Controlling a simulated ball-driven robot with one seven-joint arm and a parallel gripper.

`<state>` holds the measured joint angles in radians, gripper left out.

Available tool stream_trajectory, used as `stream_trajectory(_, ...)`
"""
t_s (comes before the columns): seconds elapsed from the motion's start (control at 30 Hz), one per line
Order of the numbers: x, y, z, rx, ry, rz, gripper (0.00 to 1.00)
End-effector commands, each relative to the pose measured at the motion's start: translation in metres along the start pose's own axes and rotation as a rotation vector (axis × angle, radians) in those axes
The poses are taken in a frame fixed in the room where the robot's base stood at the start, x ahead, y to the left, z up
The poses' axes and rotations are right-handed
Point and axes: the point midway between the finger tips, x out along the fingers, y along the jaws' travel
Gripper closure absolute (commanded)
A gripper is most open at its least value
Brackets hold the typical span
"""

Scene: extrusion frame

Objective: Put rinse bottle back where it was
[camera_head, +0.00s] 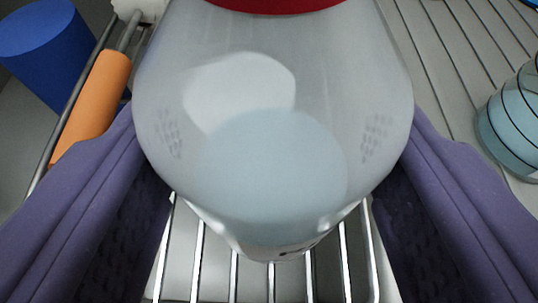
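The rinse bottle (275,150) is a translucent whitish bottle with a red cap (275,4) cut off by the top edge. Pale blue liquid shows inside it. My gripper (272,150) has purple padded fingers on both sides of the bottle. The fingers press against its left and right walls, so the gripper is shut on it. The bottle's lower end is over a wire rack (235,275). I cannot tell whether it touches the rack.
An orange cylinder (95,105) lies along a metal rod at the left. A blue cylinder (45,50) is at the far upper left. A clear container with dark rings and bluish liquid (512,120) stands at the right on a grooved grey surface (450,50).

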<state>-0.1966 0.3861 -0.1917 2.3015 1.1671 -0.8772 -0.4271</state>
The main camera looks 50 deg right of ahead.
Motion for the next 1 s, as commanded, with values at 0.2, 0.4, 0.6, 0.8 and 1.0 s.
stream_trajectory(0.2,0.004,0.000,0.010,0.001,0.002,0.000,0.73)
stream_trajectory(0.4,0.005,0.000,0.013,0.001,0.002,0.000,0.73)
stream_trajectory(0.6,0.005,0.000,0.014,0.001,0.001,0.000,0.07)
stream_trajectory(0.8,0.005,0.000,0.014,0.001,0.001,0.000,0.07)
stream_trajectory(1.0,-0.010,-0.001,0.009,0.001,-0.001,-0.002,0.07)
